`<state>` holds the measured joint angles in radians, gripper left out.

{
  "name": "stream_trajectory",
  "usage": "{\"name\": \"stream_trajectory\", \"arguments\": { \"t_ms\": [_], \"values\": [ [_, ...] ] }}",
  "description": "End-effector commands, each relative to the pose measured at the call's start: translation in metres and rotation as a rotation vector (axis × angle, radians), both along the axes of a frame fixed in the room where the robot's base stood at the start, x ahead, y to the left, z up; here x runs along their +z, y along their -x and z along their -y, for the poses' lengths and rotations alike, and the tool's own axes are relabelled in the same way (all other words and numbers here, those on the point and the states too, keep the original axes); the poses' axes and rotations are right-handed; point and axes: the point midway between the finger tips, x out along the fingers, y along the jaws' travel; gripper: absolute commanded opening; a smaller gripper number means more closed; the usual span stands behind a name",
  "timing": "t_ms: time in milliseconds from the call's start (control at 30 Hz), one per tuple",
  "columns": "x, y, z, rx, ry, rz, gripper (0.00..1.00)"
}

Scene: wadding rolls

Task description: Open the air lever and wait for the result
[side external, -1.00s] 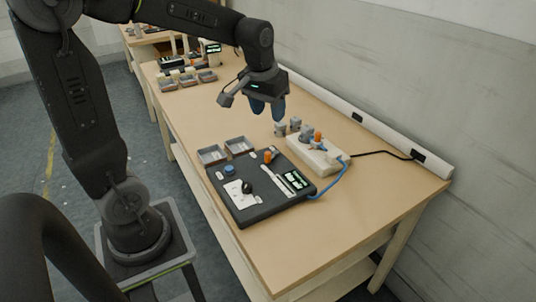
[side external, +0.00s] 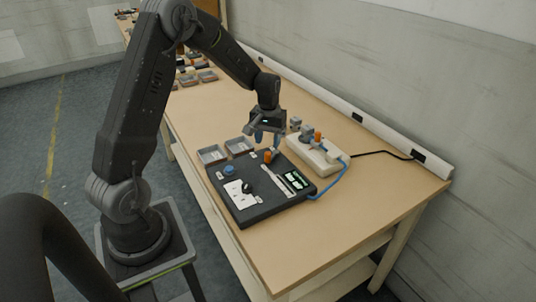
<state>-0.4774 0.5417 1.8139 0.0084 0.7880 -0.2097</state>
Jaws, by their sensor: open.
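A dark test panel (side external: 243,212) lies on the wooden table. An orange knob or lever (side external: 267,156) stands up at its back edge. I cannot tell for sure whether it is the air lever, or which way it is set. My gripper (side external: 267,142) is open and empty, pointing down just above and behind the orange part, with no clear contact. The panel also carries a blue button (side external: 229,170), a black knob (side external: 247,187) on a white plate and a lit green display (side external: 295,180), too small to read.
A white block (side external: 312,156) with grey fittings and another orange part (side external: 317,136) stands right of my gripper. A blue hose (side external: 332,186) joins it to the panel. Two grey trays (side external: 212,154) sit left. The table's front right (side external: 340,215) is clear.

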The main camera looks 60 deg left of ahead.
Motion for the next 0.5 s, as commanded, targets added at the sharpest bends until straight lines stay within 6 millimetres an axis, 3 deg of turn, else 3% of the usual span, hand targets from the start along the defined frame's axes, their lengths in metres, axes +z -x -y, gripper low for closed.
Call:
{"name": "stream_trajectory", "arguments": {
  "t_ms": [200,500],
  "values": [
    [-0.04,0.001,0.0,0.0,0.001,-0.003,0.49],
    [-0.06,0.0,0.0,0.0,-0.001,0.001,0.49]
  ]
}}
